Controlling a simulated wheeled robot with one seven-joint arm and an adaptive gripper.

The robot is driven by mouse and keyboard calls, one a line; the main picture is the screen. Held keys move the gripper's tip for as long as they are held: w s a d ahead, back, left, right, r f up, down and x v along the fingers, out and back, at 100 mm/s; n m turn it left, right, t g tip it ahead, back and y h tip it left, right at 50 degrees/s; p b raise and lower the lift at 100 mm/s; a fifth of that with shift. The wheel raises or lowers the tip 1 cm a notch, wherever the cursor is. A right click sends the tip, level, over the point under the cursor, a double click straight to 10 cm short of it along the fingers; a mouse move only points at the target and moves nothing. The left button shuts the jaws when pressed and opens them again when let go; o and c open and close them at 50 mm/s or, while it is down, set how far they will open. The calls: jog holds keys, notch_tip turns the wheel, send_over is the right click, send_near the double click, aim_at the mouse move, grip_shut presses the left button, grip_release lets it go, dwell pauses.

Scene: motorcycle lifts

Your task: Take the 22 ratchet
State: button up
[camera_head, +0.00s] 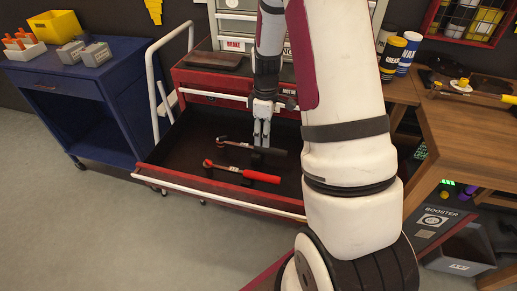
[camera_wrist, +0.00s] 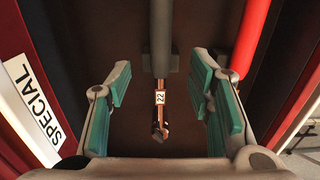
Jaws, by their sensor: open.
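The 22 ratchet (camera_wrist: 160,98) has a dark grey handle and a copper-coloured shank with a white "22" label. In the wrist view it lies between my two finger pads, with its head toward the bottom. In the head view it is the farther ratchet (camera_head: 238,144) in the pulled-out drawer. My gripper (camera_head: 262,143) points down over its handle and partly hides it. In the wrist view my gripper (camera_wrist: 161,70) is open, with a gap on both sides of the ratchet.
A red-handled ratchet (camera_head: 260,176) lies nearer in the same drawer; its handle (camera_wrist: 250,38) is close to my right finger in the wrist view. The red drawer wall (camera_head: 225,195) bounds the space. A blue cabinet (camera_head: 85,95) stands left, a wooden bench (camera_head: 465,135) right.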

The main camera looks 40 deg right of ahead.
aim_at(251, 147)
jog(key=shift+f, duration=3.1)
grip_shut()
